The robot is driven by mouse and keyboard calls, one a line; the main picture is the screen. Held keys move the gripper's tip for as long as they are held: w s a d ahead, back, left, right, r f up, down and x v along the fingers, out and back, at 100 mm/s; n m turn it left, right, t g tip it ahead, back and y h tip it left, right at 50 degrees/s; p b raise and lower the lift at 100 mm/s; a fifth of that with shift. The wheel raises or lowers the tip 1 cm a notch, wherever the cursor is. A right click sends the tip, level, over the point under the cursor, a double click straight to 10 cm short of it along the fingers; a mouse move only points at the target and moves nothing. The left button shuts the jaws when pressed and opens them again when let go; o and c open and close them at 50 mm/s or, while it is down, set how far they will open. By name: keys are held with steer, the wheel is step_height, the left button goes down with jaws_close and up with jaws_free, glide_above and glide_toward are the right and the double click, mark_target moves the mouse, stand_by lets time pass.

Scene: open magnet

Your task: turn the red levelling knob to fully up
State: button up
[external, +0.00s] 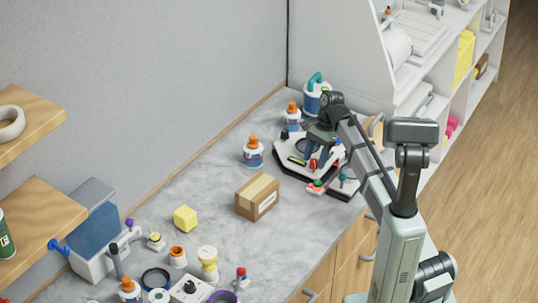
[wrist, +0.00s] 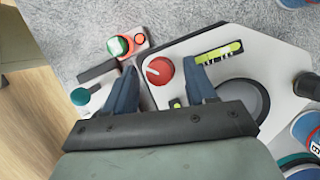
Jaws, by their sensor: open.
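The red levelling knob (wrist: 159,71) sits on a white, dark-edged plate (wrist: 285,62) and has a pale pointer line on its top. It also shows small in the external view (external: 313,164). My gripper (wrist: 161,65) is open, with one blue finger on each side of the knob. I cannot tell whether either finger touches it. In the external view my gripper (external: 318,154) points down over the plate. A yellow-green bubble level (wrist: 218,53) and a dark round disc (wrist: 243,97) are on the plate, right of the knob.
A cardboard box (external: 257,198) and yellow cube (external: 185,218) sit farther left.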

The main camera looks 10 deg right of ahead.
steer(key=m, duration=0.2)
steer(key=m+t, duration=0.1)
steer(key=m, duration=0.1)
steer(key=m+t+y, duration=0.1)
steer(key=m, duration=0.1)
steer(key=shift+s+d, duration=0.1)
steer(key=shift+s, duration=0.15)
steer(key=m+t, duration=0.2)
steer(key=m, duration=0.4)
steer(key=shift+s, duration=0.15)
steer(key=v, duration=1.4)
steer(key=w+d+m+t+h, duration=0.1)
steer(key=w+d+t, duration=0.1)
steer(key=w+d, duration=0.2)
steer(key=w+d+r+m+t, duration=0.1)
steer(key=w+d, duration=0.3)
steer(key=d, duration=0.7)
steer(key=w+d+r+t+h, duration=0.1)
steer(key=w+d+t, duration=0.1)
steer(key=w+d, duration=0.2)
steer(key=shift+w+d+m+t+h, duration=0.2)
steer(key=shift+d+m+t+h, duration=0.15)
steer(key=shift+d, duration=1.35)
steer(key=shift+r, duration=0.15)
